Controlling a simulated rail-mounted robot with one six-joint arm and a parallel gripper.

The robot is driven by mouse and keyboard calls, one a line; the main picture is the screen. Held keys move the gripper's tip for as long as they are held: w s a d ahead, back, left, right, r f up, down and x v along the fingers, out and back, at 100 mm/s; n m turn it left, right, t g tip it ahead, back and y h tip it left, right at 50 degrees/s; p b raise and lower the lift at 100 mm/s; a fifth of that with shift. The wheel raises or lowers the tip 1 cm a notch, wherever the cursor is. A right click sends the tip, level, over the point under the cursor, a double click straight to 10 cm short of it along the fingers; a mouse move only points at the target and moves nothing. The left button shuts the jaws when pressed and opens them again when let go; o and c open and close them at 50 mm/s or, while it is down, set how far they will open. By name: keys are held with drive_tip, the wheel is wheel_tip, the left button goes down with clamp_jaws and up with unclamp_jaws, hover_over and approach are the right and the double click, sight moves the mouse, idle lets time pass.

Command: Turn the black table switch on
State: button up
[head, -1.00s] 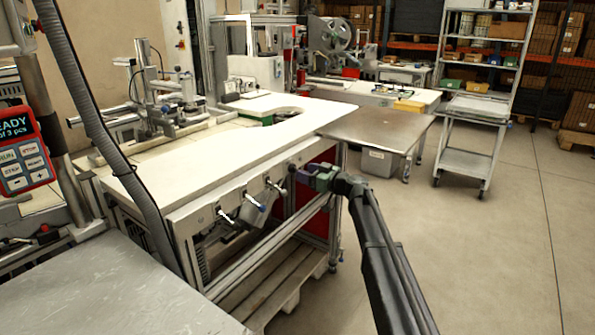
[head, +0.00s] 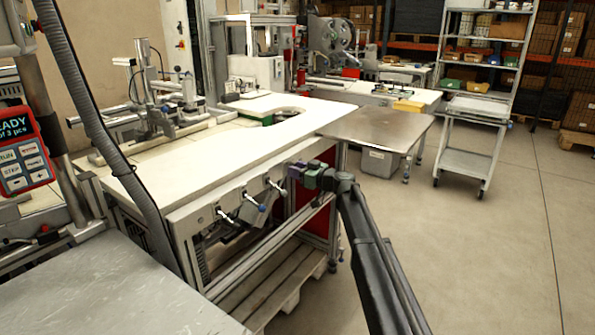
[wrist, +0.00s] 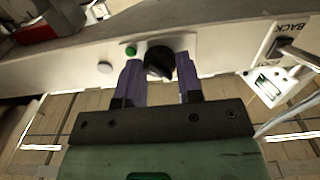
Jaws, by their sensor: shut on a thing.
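The black table switch (wrist: 159,62) is a round black knob on the pale front rail of the bench, seen in the wrist view. My gripper (wrist: 160,80) has its two purple fingers on either side of the knob and is shut on it. In the head view my gripper (head: 294,171) is against the bench's front rail at its right end, and it hides the knob there. I cannot tell the knob's exact angle.
A green button (wrist: 131,51) and a pale round button (wrist: 105,67) sit left of the knob. A lever plate marked BACK (wrist: 288,42) is to the right. Several levers (head: 256,205) stick out along the white bench (head: 200,165). A steel side table (head: 375,130) stands beyond; floor to the right is clear.

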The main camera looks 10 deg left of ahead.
drive_tip(key=m, duration=1.3)
drive_tip(key=shift+f+m, duration=0.1)
drive_tip(key=shift+m, duration=0.3)
idle(0.4)
drive_tip(key=o, duration=0.9)
drive_tip(key=shift+d, duration=0.15)
drive_tip(key=v, duration=1)
drive_tip(key=shift+s+d, duration=0.15)
drive_tip(key=shift+d, duration=0.15)
